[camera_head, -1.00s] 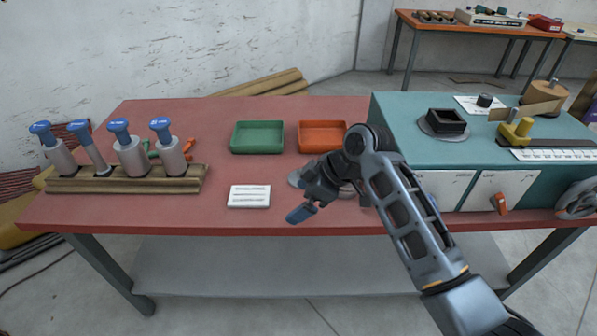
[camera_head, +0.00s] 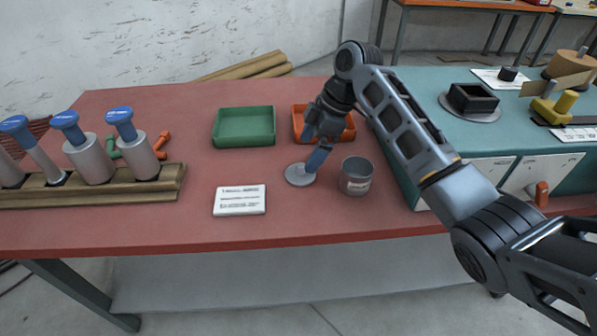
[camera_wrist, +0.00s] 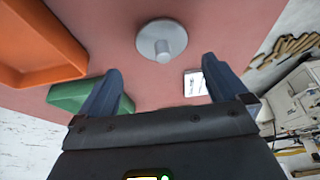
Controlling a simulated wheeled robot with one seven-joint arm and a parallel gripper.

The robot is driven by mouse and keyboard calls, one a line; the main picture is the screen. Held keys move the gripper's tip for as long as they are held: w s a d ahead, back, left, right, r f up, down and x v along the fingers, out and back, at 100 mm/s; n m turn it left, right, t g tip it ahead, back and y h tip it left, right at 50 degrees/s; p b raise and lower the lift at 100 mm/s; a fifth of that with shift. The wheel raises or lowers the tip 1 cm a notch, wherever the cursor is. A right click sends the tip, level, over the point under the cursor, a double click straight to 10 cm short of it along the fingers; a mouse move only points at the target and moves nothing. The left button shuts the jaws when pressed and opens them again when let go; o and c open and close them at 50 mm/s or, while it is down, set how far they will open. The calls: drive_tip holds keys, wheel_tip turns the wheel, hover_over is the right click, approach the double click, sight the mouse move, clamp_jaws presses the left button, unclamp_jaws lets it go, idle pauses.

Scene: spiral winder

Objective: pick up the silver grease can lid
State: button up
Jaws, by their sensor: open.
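The silver grease can lid (camera_head: 297,176) is a flat grey disc lying on the red table, left of the open grey can (camera_head: 356,176). In the wrist view the lid (camera_wrist: 161,41) shows a round knob at its middle. My gripper (camera_head: 318,158) is just above the lid in the head view, its blue fingers pointing down. In the wrist view my gripper (camera_wrist: 160,82) has its two fingers wide apart with nothing between them. The lid appears beyond the fingertips, centred between them. One finger hides part of the lid in the head view.
A green tray (camera_head: 244,141) and an orange tray (camera_head: 299,122) stand behind the lid. A white card (camera_head: 239,213) lies at the front left. The teal cabinet (camera_head: 415,188) rises right of the can. A wooden rack (camera_head: 105,198) with blue-topped tools stands at the left.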

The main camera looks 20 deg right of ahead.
sight(301, 165)
drive_tip(key=shift+p+x, duration=0.35)
drive_tip(key=shift+x, duration=2.6)
drive_tip(key=shift+s+a, duration=0.15)
drive_tip(key=shift+a, duration=0.05)
drive_tip(key=shift+r, duration=0.1)
drive_tip(key=c, duration=0.9)
